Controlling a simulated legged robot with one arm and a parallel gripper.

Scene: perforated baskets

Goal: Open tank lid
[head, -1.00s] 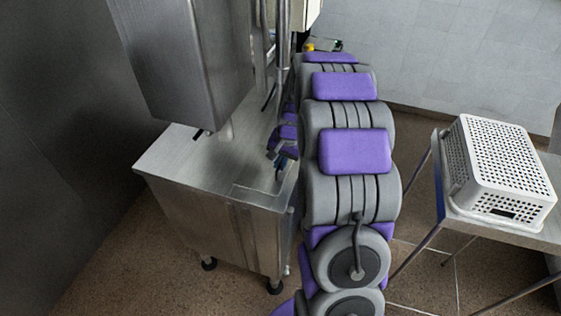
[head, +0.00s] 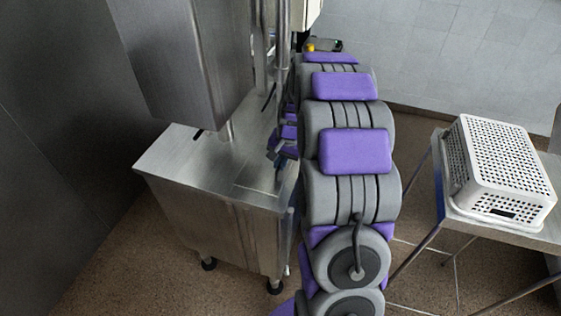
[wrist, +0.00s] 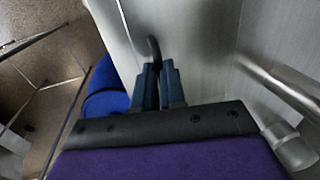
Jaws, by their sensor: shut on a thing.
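The steel tank (head: 190,165) stands left of my arm in the head view, with a flat top. A rectangular panel, seemingly the lid (head: 258,185), lies near its front right corner. My gripper (head: 279,160) is small at the panel's right side, partly hidden by my arm. In the wrist view the two blue fingers of my gripper (wrist: 160,72) are close together on a curved black handle (wrist: 153,47), whose tip shows beyond them. A steel surface (wrist: 190,45) lies behind the handle. I cannot tell how far the lid is raised.
A tall steel housing (head: 185,55) rises above the tank, with upright pipes (head: 283,45) beside it. A steel pipe also crosses the right of the wrist view (wrist: 295,90). A white perforated basket (head: 500,165) sits on a steel table (head: 470,226) at right. Floor shows between.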

